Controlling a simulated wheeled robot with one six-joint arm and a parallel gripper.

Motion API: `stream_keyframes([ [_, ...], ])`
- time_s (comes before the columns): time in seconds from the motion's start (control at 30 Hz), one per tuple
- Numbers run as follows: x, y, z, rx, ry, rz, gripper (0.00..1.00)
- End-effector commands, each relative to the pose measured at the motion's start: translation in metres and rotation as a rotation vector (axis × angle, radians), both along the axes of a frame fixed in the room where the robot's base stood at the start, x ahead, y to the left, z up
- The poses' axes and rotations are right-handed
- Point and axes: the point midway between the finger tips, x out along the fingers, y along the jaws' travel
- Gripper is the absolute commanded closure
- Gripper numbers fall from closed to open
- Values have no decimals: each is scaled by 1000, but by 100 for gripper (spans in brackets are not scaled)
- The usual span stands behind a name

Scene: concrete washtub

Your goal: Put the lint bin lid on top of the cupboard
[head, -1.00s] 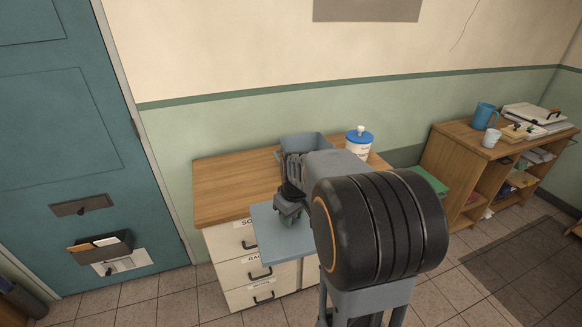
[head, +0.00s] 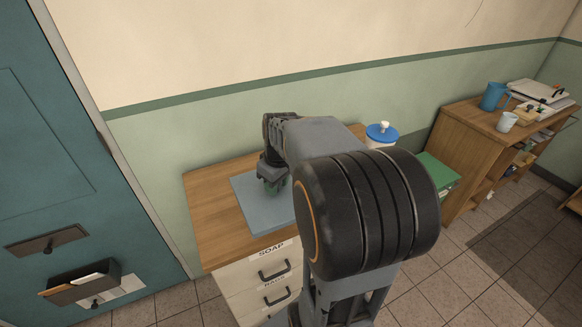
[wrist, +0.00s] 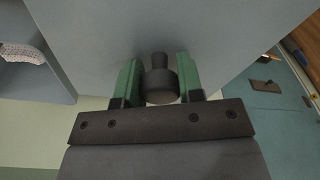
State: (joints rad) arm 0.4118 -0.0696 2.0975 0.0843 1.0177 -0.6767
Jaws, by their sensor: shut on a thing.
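The lint bin lid (head: 256,208) is a flat blue-grey square panel with a dark knob (wrist: 160,87). My gripper (head: 272,184) is above the lid. In the wrist view its two green fingers (wrist: 160,78) are shut on the knob. The lid is level over the left part of the wooden top of the cupboard (head: 212,215). I cannot tell whether it touches the top or hangs just above it. My arm hides the lid's right side and much of the cupboard top.
A white tub with a blue lid (head: 381,133) stands behind my arm. A teal door (head: 60,160) is left of the cupboard. A shelf unit (head: 455,150) stands at the right.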

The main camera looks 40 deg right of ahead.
Motion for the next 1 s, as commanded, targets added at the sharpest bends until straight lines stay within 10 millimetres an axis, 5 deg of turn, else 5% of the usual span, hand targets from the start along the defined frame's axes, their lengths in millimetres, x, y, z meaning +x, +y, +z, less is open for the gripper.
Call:
stream_keyframes([
  [0.17, 20, 4, -8, 1, 3, 3, 90],
  [0.5, 98, 14, -51, 1, 4, -2, 90],
  [0.7, 122, 18, -80, 1, 2, 0, 90],
  [1.0, 134, 21, -94, 0, -1, 0, 90],
])
